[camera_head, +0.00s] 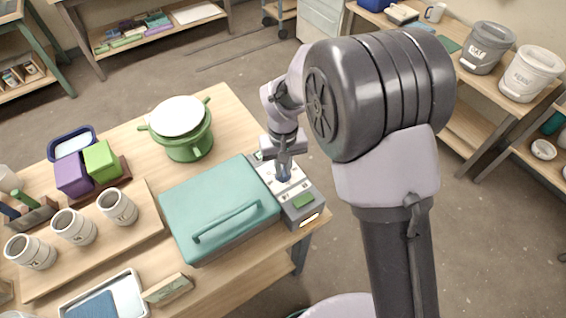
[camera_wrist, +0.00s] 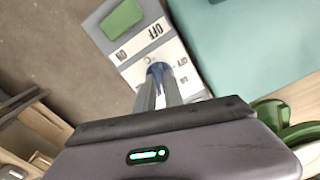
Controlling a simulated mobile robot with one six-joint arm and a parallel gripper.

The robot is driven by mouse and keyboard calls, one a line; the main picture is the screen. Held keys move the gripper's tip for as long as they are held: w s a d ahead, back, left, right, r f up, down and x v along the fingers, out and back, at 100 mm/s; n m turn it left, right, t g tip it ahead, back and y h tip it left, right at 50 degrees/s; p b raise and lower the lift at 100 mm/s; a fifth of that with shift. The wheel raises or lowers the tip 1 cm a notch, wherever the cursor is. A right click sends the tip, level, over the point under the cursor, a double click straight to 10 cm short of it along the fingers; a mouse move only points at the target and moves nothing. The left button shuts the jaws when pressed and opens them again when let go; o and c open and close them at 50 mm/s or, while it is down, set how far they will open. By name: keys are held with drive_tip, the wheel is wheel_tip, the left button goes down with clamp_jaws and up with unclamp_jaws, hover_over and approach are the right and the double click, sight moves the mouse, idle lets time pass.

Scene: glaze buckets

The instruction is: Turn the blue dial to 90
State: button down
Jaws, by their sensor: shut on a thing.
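The blue dial (camera_wrist: 159,67) sits on a white label plate (camera_wrist: 144,47) with OFF and other markings; its angle is hard to read. My gripper (camera_wrist: 160,82) is shut on the dial from above, and its two fingers cover much of it. In the head view my gripper (camera_head: 284,170) reaches down to the dial (camera_head: 284,178) on the grey control panel (camera_head: 302,213). A green button (camera_wrist: 122,16) is on the same panel, away from my fingers.
A teal lidded box (camera_head: 220,205) with a handle adjoins the panel on its left. A green pot (camera_head: 188,145) stands behind it. Cups (camera_head: 117,207) and purple and green blocks (camera_head: 101,160) are further left. Open floor lies right of the table.

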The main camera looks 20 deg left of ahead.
sight(283, 171)
drive_tip(key=shift+n+p, duration=0.9)
drive_tip(key=shift+n, duration=0.9)
drive_tip(key=c, duration=1.4)
unclamp_jaws()
drive_tip(key=shift+c, duration=0.2)
wheel_tip(283, 171, up, 18)
drive_tip(key=p, duration=0.5)
drive_tip(key=shift+f, duration=0.25)
